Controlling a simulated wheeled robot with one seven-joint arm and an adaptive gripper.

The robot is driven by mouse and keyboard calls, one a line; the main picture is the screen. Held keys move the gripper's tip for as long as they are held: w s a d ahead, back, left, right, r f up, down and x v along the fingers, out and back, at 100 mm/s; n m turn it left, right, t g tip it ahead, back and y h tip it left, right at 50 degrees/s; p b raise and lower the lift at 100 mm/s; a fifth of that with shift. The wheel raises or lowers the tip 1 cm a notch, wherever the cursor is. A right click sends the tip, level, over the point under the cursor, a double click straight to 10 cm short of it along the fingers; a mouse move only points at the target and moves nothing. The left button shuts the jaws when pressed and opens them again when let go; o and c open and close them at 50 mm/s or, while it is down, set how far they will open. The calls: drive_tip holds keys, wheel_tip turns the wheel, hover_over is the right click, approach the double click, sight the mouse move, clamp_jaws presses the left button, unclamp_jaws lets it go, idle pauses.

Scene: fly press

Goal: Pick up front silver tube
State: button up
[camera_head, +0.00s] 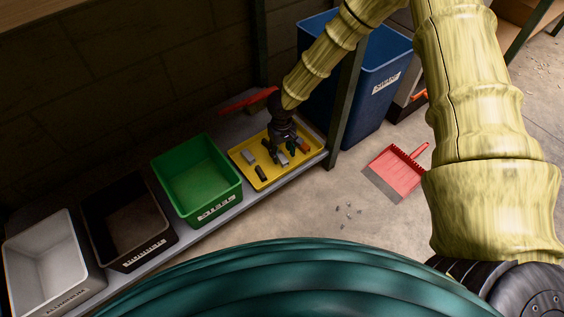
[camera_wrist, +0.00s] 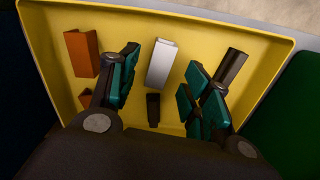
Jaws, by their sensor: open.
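The front silver tube (camera_head: 282,159) lies in the yellow tray (camera_head: 259,183), near its front side. In the wrist view the silver tube (camera_wrist: 160,63) shows in the gap between my fingertips, apart from both. My gripper (camera_wrist: 163,84) is open and empty above the tray. In the head view my gripper (camera_head: 281,147) hangs over the tray's middle, just behind the tube. A second silver piece (camera_head: 248,156) lies farther left in the tray; I cannot make it out in the wrist view.
The tray also holds an orange block (camera_wrist: 82,53), a dark tube (camera_wrist: 231,68) and a small black piece (camera_wrist: 153,109). A green bin (camera_head: 197,180) stands left of the tray. A blue bin (camera_head: 385,75) stands behind right. A red dustpan (camera_head: 396,170) lies on the floor.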

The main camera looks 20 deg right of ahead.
wheel_tip(320, 180, down, 2)
drive_tip(key=shift+f+b, duration=0.2)
drive_tip(key=shift+b, duration=0.3)
drive_tip(key=shift+r, duration=0.1)
drive_tip(key=c, duration=1)
drive_tip(key=shift+r, duration=0.1)
